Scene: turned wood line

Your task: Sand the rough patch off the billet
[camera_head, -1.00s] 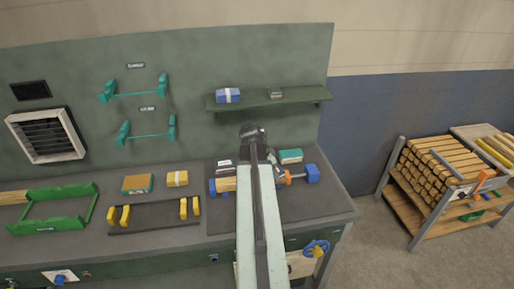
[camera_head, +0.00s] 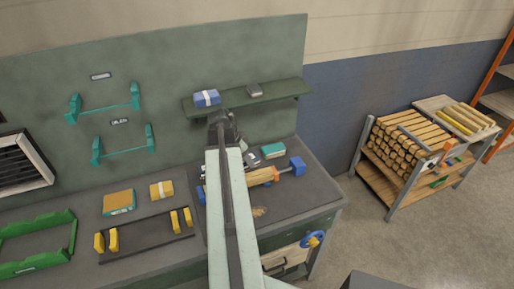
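A teal block (camera_head: 273,151) lies behind the billet. A teal-and-orange block (camera_head: 119,202) and a yellow block (camera_head: 161,190) lie on the bench at left.
A shelf (camera_head: 280,97) bears a blue banded block (camera_head: 207,98) and a grey block (camera_head: 255,90). A black rack with yellow posts (camera_head: 146,236) and a green cradle (camera_head: 38,242) stand left. A wood-stacked cart (camera_head: 392,207) stands right, with open floor before it.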

